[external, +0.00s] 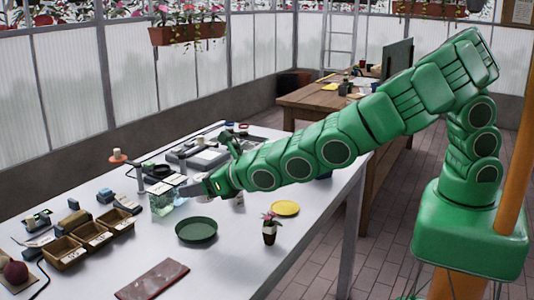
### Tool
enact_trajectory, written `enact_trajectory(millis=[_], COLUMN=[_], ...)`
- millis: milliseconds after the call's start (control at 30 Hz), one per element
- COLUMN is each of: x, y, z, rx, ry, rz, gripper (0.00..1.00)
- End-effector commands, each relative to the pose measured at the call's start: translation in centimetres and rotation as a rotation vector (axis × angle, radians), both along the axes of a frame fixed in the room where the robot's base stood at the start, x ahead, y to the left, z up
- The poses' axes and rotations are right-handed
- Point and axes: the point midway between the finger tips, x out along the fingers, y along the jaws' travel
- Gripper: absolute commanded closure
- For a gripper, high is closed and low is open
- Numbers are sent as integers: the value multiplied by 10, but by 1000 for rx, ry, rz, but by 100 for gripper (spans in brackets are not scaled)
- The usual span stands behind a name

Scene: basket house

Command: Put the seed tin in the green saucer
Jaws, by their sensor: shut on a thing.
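The green saucer (197,231) lies on the white table, in front of and below my gripper in the external view. It looks empty. My gripper (193,189) is at the end of the green arm, above the table and a little behind the saucer. It is shut on a small grey thing at its tip, apart from the saucer. The thing is too small and too hidden by the gripper to tell whether it is the seed tin. I cannot make out the seed tin anywhere else.
A clear greenish container (162,204) stands just left of my gripper. A yellow saucer (285,208) and a small potted plant (269,231) are right of the green saucer. Wooden boxes (65,258) stand at left, and a dark red packet (152,279) lies in front. Table between packet and plant is clear.

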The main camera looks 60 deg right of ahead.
Motion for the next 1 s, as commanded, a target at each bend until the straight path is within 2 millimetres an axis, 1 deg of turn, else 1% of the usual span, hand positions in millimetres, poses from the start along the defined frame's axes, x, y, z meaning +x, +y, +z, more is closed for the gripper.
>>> enact_trajectory(millis=[33, 200, 400, 633, 1000], x=[3, 14, 22, 31, 37], y=[3, 9, 17, 23, 26], z=[-7, -22, -36, -48, -57], rx=[2, 1, 2, 0, 0], ry=[3, 2, 4, 2, 2], rz=[1, -2, 0, 2, 1], gripper=[75, 75, 75, 75, 75])
